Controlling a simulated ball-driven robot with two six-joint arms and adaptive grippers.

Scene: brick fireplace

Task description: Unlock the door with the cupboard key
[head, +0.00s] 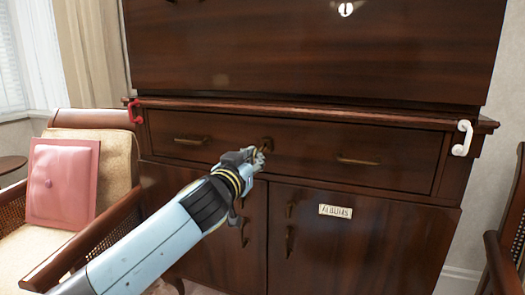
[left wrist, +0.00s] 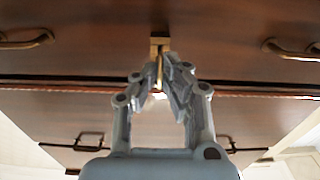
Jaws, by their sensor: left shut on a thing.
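My left gripper (head: 258,155) reaches in from the lower left to the middle of the wide drawer (head: 310,151) of a dark wooden cupboard. Its fingers are shut on a small brass piece, which looks like the key; it shows between the fingertips in the left wrist view (left wrist: 160,72). The key's far end meets a brass fitting (left wrist: 160,43) on the drawer front; whether it is inserted I cannot tell. A pale keyhole plate (head: 345,9) sits on the upper panel. My right gripper is not in view.
Brass drawer pulls (head: 190,141) (head: 357,161) flank my gripper. A red hook (head: 135,111) and a white hook (head: 463,138) hang at the ledge ends. A label reading ALBUMS (head: 335,211) is on the lower right door. A chair with a pink cushion (head: 62,183) stands left.

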